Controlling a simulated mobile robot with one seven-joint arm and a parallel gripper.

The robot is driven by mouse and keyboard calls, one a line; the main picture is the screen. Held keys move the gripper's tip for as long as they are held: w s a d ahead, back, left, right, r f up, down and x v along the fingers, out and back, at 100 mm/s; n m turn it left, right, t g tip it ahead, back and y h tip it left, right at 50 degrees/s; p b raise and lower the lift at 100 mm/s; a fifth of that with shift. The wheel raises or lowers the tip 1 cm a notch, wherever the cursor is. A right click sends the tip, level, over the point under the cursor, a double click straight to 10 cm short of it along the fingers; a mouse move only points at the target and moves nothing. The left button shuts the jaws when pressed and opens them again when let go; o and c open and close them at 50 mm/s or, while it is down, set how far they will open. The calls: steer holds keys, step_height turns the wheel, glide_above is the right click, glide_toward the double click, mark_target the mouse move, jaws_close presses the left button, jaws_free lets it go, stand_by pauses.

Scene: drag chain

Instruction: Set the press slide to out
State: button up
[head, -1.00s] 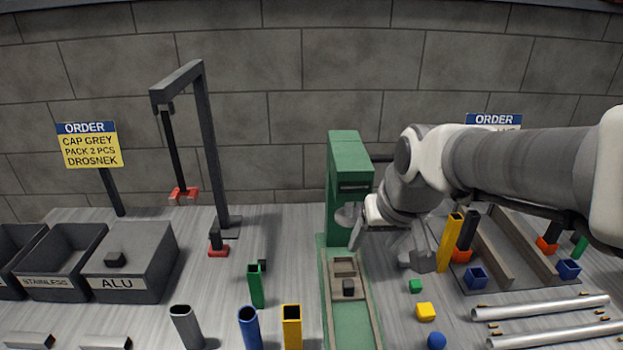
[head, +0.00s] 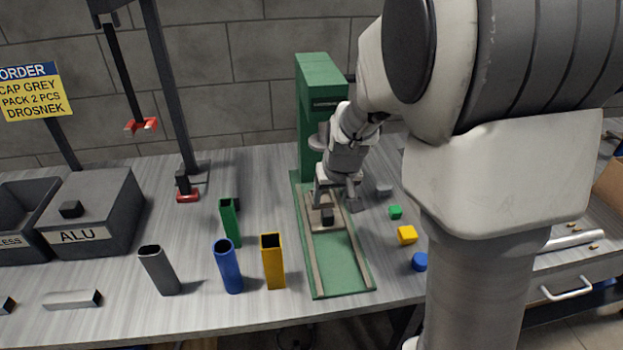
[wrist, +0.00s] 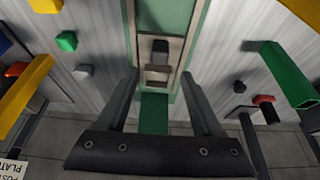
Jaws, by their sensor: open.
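The green press (head: 323,95) stands at the back of the table, with a green bed (head: 338,265) running towards the front edge between two tan rails. The tan-grey slide with a dark knob (head: 327,216) sits at the press end of the bed, partly hidden by my gripper in the head view. The front stretch of the bed is bare. My gripper (head: 336,199) is open just above the slide. In the wrist view its fingers (wrist: 160,74) are on either side of the slide's pocket, and the knob (wrist: 160,47) lies beyond the fingertips. Contact cannot be told.
Green (head: 229,222), blue (head: 228,266), yellow (head: 273,261) and grey (head: 160,270) tubes stand left of the bed. A green cube (head: 395,212), yellow cube (head: 407,235) and blue piece (head: 420,261) lie to its right. A dark post frame (head: 170,85) stands at back left.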

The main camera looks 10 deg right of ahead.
mark_target(328, 212)
steer(key=b+x, duration=0.2)
steer(key=x, duration=0.7)
steer(key=shift+r, duration=0.1)
jaws_close()
stand_by(1.1)
